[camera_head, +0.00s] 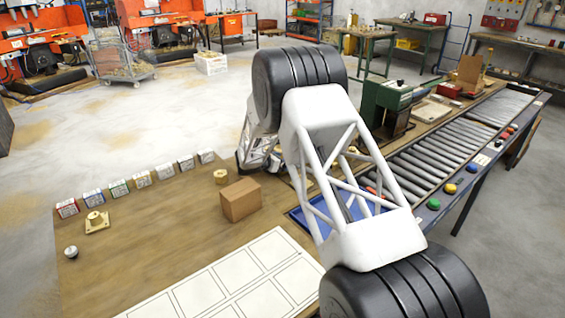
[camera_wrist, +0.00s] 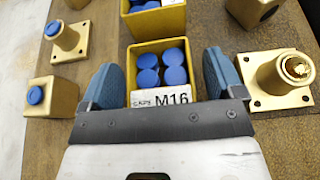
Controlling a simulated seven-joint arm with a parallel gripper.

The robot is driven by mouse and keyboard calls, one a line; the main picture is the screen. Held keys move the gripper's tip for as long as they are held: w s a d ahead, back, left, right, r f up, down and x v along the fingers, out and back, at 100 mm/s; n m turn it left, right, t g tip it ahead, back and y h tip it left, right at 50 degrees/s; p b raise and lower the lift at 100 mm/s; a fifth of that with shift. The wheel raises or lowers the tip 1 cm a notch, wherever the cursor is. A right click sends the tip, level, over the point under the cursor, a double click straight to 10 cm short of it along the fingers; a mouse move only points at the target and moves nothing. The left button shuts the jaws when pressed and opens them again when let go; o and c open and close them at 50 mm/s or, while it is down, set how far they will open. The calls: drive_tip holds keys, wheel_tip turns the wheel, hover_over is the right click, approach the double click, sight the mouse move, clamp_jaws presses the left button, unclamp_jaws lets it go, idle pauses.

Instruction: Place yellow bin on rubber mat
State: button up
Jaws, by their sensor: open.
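A yellow bin (camera_wrist: 162,50) with blue caps in it and a white "M16" label sits in the middle of the wrist view. My gripper (camera_wrist: 163,78) is open, with one blue finger on each side of this bin and a gap at both sides. A second yellow bin (camera_wrist: 155,21) with blue caps stands just beyond it, cut off by the top edge. In the head view my arm hides the bins and my fingers. I cannot make out a rubber mat in either view.
In the head view a cardboard box (camera_head: 240,200), a row of small boxes (camera_head: 142,180) and a white grid sheet (camera_head: 235,285) lie on the wooden table.

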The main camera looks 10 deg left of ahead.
drive_tip(key=shift+r, duration=0.15)
drive_tip(key=shift+v, duration=0.75)
drive_tip(key=v, duration=0.3)
drive_tip(key=shift+s+a+r, duration=0.1)
drive_tip(key=shift+s+a, duration=0.1)
drive_tip(key=shift+a, duration=0.05)
wheel_tip(320, 180, up, 7)
drive_tip(key=shift+d, duration=0.1)
